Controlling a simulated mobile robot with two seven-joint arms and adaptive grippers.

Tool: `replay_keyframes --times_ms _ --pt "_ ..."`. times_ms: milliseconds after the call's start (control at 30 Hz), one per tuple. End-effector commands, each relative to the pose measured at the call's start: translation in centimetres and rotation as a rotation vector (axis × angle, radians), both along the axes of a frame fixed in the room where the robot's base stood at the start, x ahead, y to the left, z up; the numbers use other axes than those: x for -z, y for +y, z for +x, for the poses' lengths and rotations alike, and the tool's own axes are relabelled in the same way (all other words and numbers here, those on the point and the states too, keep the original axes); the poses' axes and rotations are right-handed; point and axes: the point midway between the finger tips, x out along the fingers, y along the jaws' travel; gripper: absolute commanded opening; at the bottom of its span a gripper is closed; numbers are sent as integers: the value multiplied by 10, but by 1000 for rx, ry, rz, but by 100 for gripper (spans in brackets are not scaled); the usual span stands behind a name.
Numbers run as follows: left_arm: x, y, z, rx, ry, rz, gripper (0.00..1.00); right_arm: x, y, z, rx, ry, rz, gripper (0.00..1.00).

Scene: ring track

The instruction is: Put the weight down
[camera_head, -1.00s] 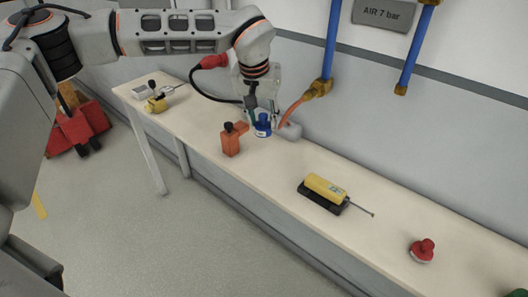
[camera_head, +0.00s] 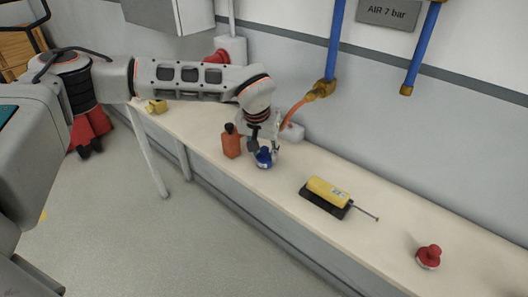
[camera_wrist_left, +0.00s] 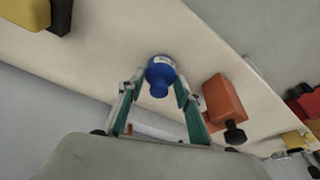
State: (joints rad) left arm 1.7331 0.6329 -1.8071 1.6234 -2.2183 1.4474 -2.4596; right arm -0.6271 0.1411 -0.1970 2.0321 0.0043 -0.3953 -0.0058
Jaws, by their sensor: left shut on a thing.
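A blue weight (camera_head: 264,158) with a knob is between the fingertips of my left gripper (camera_head: 264,148), over the bench (camera_head: 290,190). The gripper is shut on it. In the left wrist view the blue weight (camera_wrist_left: 160,78) sits between the fingertips, with a pale label on its rim. I cannot tell whether its base touches the bench top. My right gripper is not in view.
A grey rounded object (camera_head: 292,132) lies behind the gripper. A yellow tool on a black base (camera_head: 328,192) and a red knobbed object (camera_head: 428,257) are farther right, with bare bench between.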

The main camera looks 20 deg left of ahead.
Motion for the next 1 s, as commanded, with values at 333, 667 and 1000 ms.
replay_keyframes --times_ms 333,667,1000 --pt "2 0 0 0 0 0 51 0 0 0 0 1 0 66" --pt "0 0 0 0 0 0 51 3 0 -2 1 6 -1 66" --pt "-54 -1 -14 0 -6 0 51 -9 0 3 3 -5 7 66"
